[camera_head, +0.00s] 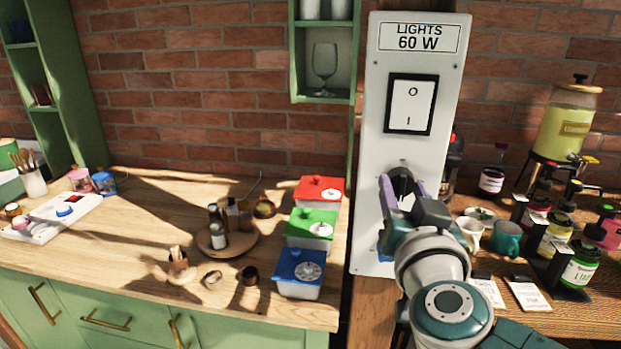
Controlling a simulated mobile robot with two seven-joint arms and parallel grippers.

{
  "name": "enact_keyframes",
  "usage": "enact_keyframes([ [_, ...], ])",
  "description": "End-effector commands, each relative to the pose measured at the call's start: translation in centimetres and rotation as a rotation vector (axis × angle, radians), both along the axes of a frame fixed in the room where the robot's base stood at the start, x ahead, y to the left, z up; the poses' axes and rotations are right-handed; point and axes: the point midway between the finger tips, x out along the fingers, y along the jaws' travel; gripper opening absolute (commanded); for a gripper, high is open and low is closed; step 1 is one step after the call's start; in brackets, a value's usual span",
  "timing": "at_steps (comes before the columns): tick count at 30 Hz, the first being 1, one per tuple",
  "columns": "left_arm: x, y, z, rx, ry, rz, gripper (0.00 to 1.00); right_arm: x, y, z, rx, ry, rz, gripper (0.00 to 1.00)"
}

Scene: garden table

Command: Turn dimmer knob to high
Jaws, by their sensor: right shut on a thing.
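A tall white panel (376,140) labelled "LIGHTS 60 W" stands upright at the centre right. It carries a black-framed rocker switch (411,104) marked O and I. Below the switch is a black dimmer knob (403,180). My right gripper (402,192) is at the knob, with its purple fingers on either side, shut on it. The gripper and arm hide the lower part of the knob and any scale marks around it. The knob's setting cannot be read. My left gripper is not in view.
Red (320,190), green (311,228) and blue (299,273) lidded boxes stand left of the panel. A round wooden tray (227,243) holds bottles. Cups, bottles and a yellow drink dispenser (566,125) crowd the right counter. The left counter has some bare wood.

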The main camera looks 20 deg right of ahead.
Motion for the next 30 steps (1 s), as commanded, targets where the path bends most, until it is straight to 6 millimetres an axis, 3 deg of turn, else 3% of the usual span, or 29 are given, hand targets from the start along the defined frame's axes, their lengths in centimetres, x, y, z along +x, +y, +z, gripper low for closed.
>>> enact_keyframes([
  [5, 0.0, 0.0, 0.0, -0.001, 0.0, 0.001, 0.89, 0.0, 0.0, 0.0, 0.0, 0.0, -0.001, 0.0],
  [17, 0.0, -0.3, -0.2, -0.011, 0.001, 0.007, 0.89, 0.0, 0.0, -0.1, 0.055, -0.033, -0.003, 0.0],
  [30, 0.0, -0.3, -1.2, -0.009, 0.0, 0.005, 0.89, 0.0, 0.1, -0.3, 0.354, -0.216, -0.002, 0.0],
])
